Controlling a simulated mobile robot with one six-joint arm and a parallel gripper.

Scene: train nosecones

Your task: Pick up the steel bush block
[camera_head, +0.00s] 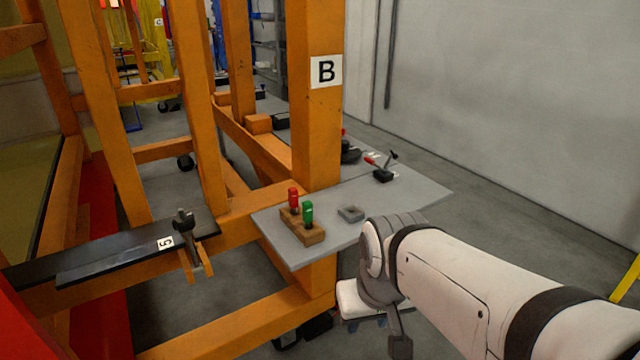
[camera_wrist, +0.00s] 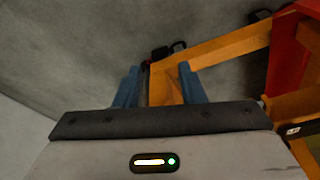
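A small grey block with a recess in its top, which looks like the steel bush block (camera_head: 350,213), lies on the grey shelf plate (camera_head: 400,205). It is right of a wooden holder. My gripper (camera_wrist: 159,82) shows two blue fingers, apart, with nothing visible between them. In the head view my gripper is low, below the plate's front edge and partly hidden by my arm. It is apart from the block. The block is not seen in the wrist view, which shows floor and orange frame beams.
A wooden holder (camera_head: 302,228) carries a red-topped tool (camera_head: 293,199) and a green-topped tool (camera_head: 307,213). A dark tool with a red handle (camera_head: 381,171) lies farther back on the plate. An orange post marked B (camera_head: 318,120) rises behind. Open floor lies to the right.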

